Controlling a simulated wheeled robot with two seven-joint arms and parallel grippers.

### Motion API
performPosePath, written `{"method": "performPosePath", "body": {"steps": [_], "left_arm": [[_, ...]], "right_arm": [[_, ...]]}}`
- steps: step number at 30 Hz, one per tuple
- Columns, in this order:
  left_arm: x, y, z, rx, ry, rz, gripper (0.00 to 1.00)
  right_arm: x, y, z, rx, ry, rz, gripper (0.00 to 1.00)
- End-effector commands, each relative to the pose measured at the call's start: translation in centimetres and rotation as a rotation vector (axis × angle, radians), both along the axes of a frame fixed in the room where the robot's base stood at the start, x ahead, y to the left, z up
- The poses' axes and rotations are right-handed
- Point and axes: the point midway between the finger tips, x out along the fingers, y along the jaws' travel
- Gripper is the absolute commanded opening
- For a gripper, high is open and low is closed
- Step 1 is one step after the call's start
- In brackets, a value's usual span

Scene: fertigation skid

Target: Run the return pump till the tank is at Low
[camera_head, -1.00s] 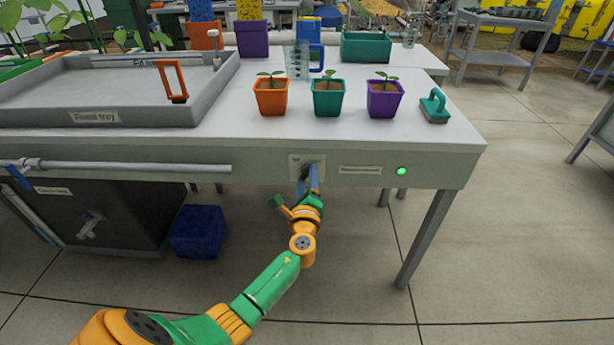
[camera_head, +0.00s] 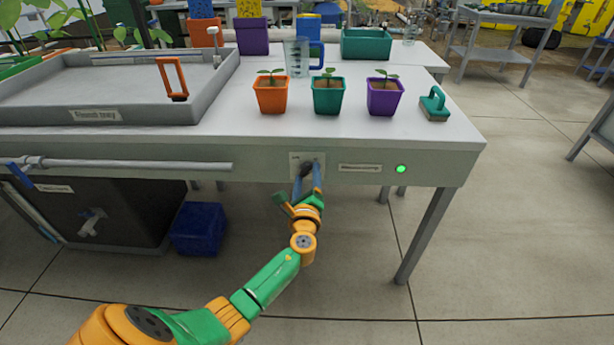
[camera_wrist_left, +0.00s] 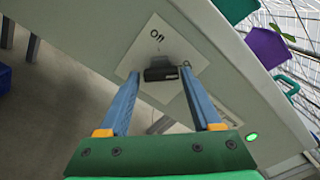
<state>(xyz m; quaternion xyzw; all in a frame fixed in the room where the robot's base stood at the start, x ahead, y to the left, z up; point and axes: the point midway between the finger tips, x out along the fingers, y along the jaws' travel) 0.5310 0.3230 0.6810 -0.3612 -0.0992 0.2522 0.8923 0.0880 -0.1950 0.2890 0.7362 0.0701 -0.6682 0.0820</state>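A black switch knob (camera_head: 307,168) sits on a pale plate on the bench's front apron. It also shows in the wrist view (camera_wrist_left: 161,73), where the plate reads "Off" at one corner. My left gripper (camera_head: 309,180) is at the knob, its two blue fingers apart with the knob between their tips (camera_wrist_left: 158,76); I see no firm grip. A green lamp (camera_head: 401,169) glows right of a small label (camera_head: 360,168). A dark tank (camera_head: 125,215) with a tap stands under the bench at left; no level is readable. My right gripper is out of view.
A grey flood tray (camera_head: 205,103) with an orange handle (camera_head: 172,79) is on the bench. Orange (camera_head: 271,98), teal (camera_head: 328,98) and purple (camera_head: 384,99) plant pots, a jug (camera_head: 298,58) and a brush (camera_head: 434,105) stand there. A blue crate (camera_head: 198,229) is on the floor.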

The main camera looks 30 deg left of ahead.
Motion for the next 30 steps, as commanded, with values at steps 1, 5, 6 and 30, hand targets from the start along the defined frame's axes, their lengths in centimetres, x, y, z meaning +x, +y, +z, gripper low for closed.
{"method": "performPosePath", "body": {"steps": [1,5,6,30], "left_arm": [[0.0,0.0,0.0,0.000,-0.002,0.000,0.82],[0.0,0.0,0.1,0.000,-0.002,0.001,0.82],[0.0,0.0,0.1,0.000,-0.004,0.001,0.82],[-6.0,-3.7,0.1,0.000,-0.004,0.001,0.82]], "right_arm": [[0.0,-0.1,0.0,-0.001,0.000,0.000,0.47],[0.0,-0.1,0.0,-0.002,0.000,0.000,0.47],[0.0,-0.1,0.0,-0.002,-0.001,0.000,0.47],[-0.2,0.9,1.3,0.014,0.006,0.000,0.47]]}}
